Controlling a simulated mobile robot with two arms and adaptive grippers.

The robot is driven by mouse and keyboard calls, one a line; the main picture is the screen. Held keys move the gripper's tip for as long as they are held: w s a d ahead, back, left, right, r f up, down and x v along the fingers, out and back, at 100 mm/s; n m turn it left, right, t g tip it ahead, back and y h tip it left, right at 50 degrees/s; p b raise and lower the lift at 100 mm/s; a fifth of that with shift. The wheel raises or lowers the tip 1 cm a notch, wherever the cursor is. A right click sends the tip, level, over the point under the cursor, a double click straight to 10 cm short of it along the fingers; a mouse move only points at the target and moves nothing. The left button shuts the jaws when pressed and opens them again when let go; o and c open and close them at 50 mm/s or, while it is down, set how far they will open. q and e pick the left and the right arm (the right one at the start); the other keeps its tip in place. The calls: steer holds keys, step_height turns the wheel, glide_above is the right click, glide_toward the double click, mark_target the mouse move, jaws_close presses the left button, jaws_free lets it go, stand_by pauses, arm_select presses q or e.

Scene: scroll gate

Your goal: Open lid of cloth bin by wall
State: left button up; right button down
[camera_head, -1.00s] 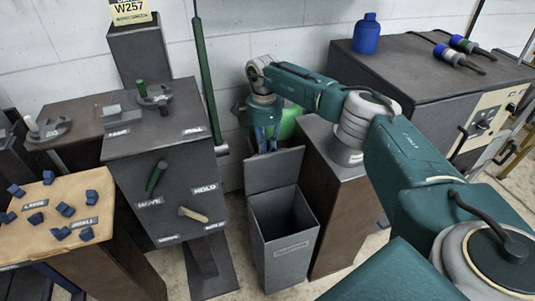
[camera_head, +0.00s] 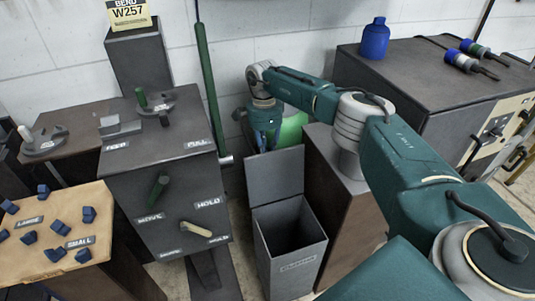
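The cloth bin (camera_head: 291,258) is a tall dark grey box by the wall with a pale label on its front. Its lid (camera_head: 275,177) stands upright at the back edge, and the dark inside shows. My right arm comes in from the right, and its gripper (camera_head: 264,138) is just behind the top edge of the lid. The fingertips are partly hidden behind the lid, so I cannot tell whether it is open or shut or touching the lid. My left gripper is not in view.
A grey machine with levers (camera_head: 165,160) stands left of the bin. A brown cabinet (camera_head: 343,200) stands close on the right. A green rounded object (camera_head: 291,130) is behind the gripper. A tan table (camera_head: 95,205) with several blue pieces is at far left; a bench with a blue bottle (camera_head: 374,40) is at right.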

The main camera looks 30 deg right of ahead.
steer(key=shift+w+d+r+t, duration=0.1)
steer(key=shift+w+d+t, duration=0.1)
steer(key=shift+w, duration=0.2)
steer(key=shift+w+d+t, duration=0.1)
steer(key=shift+w+t, duration=0.1)
steer(key=shift+w, duration=0.2)
steer(key=c, duration=1.6)
jaws_free()
steer(key=shift+w, duration=0.2)
steer(key=shift+g, duration=0.3)
steer(key=shift+s+a+r, duration=0.1)
steer(key=shift+r, duration=2.85)
steer(key=shift+s+a+r, duration=0.1)
steer(key=shift+r, duration=2.85)
